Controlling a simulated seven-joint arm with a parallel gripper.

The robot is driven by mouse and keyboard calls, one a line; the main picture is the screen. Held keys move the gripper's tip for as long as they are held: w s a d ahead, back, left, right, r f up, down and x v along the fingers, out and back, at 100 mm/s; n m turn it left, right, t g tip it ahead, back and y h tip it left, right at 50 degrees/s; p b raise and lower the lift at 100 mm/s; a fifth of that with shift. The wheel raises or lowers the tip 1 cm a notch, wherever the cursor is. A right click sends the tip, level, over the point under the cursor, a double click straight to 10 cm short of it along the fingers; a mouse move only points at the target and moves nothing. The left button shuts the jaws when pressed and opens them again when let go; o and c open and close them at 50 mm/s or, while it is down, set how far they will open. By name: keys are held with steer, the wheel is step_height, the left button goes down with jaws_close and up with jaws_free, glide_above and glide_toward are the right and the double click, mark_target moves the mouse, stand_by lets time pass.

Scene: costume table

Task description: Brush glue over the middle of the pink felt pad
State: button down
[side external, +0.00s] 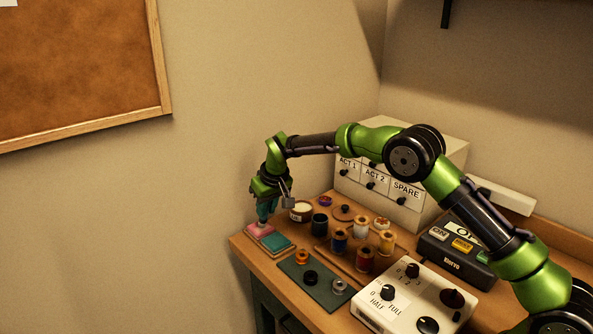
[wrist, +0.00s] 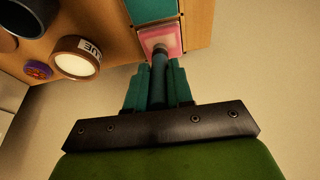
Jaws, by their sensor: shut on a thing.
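My gripper (side external: 265,207) is shut on a dark-handled brush (wrist: 158,80), pointing down at the pink felt pad. The pink felt pad (side external: 254,231) lies at the table's far left corner; it also shows in the wrist view (wrist: 174,37). The brush tip (wrist: 160,49) is over the pad near its edge, and looks to be at or just above the surface; I cannot tell if it touches. A paler patch shows on the pad beside the tip. The glue pot (wrist: 76,57), labelled GLUE, is open with pale contents; it also stands right of my gripper in the side view (side external: 301,211).
A teal pad (side external: 279,243) adjoins the pink one. A dark cup (side external: 319,224) stands near the glue pot. Thread spools (side external: 365,259) stand on a wooden rack to the right. A dark green mat (side external: 317,283) with small round items lies in front. White labelled drawers (side external: 437,160) stand behind.

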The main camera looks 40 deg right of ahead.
steer(key=shift+w, duration=1.55)
steer(key=shift+s, duration=3.1)
steer(key=shift+a+f, duration=0.1)
steer(key=shift+a, duration=0.3)
steer(key=shift+w+d+f, duration=0.1)
steer(key=shift+w+f, duration=0.05)
steer(key=shift+w, duration=0.85)
steer(key=shift+w+f, duration=0.1)
steer(key=shift+w, duration=0.85)
steer(key=shift+w+r, duration=0.2)
steer(key=shift+w, duration=0.9)
steer(key=shift+s+r, duration=0.15)
steer(key=shift+s, duration=0.65)
steer(key=shift+s+r, duration=0.1)
steer(key=shift+s, duration=2.2)
